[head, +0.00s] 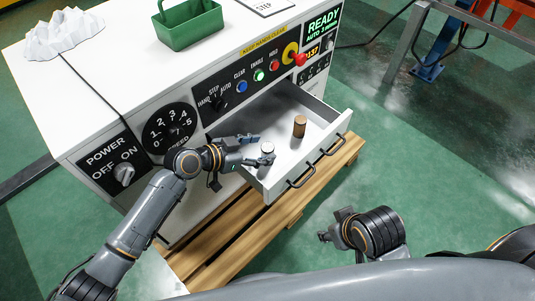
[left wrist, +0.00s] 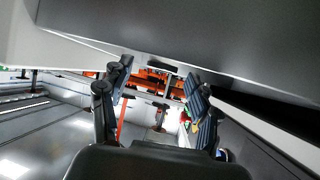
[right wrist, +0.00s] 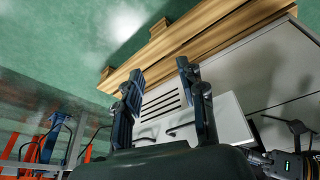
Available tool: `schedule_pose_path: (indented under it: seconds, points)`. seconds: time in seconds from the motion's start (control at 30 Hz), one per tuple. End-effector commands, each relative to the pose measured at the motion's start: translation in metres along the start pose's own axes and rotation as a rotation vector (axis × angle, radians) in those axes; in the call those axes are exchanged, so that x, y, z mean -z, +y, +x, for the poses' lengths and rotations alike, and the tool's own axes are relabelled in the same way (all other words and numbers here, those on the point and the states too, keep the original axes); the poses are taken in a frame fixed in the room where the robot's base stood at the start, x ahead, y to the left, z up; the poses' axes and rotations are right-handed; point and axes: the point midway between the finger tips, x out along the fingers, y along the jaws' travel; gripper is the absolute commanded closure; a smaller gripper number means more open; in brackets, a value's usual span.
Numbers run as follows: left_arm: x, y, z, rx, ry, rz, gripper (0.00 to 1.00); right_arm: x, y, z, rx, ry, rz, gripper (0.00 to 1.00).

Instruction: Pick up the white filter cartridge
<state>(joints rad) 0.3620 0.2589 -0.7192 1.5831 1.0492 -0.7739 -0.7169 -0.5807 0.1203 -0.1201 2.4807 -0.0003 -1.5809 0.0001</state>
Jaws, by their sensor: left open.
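The white filter cartridge (head: 267,148) is a small pale cylinder standing upright in the left part of the open drawer (head: 325,117). My left gripper (head: 258,149) is open, with its fingers over the drawer's left end, close to the cartridge. The head view does not show clearly whether they touch it. In the left wrist view the left fingers (left wrist: 158,78) are apart, and I cannot make out the cartridge there. My right gripper (right wrist: 160,72) is open and empty; in the head view it is low, in front of the drawer (head: 325,236).
A brown cylinder (head: 299,126) stands in the drawer, right of the cartridge. The drawer front has two dark handles (head: 302,178). The cabinet's control panel (head: 260,75) rises behind, and a wooden pallet (head: 230,235) lies below. A green bin (head: 190,27) stands on top.

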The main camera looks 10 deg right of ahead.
Motion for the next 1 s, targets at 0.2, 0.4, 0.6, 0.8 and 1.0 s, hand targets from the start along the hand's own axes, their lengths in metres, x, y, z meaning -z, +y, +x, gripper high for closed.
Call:
schedule_pose_path:
  seconds: [0.2, 0.4, 0.6, 0.8, 1.0]
  points:
    - [-0.003, -0.002, 0.030, 0.000, 0.000, -0.001, 0.38, 0.005, -0.001, 0.009, 0.001, 0.034, -0.001, 0.60]
    - [-0.002, -0.002, 0.034, 0.000, -0.001, 0.000, 0.38, 0.009, -0.001, 0.009, 0.002, 0.053, -0.002, 0.60]
    - [-0.002, -0.002, 0.034, 0.000, -0.001, 0.000, 0.61, 0.009, -0.001, 0.009, 0.002, 0.052, -0.002, 0.60]
    - [-0.003, -0.002, 0.034, 0.000, -0.001, -0.001, 0.97, 0.009, -0.001, 0.009, 0.002, 0.050, -0.002, 0.60]
    - [-0.002, -0.002, 0.033, 0.000, -0.001, 0.000, 0.98, 0.009, -0.001, 0.009, 0.002, 0.050, -0.002, 0.60]
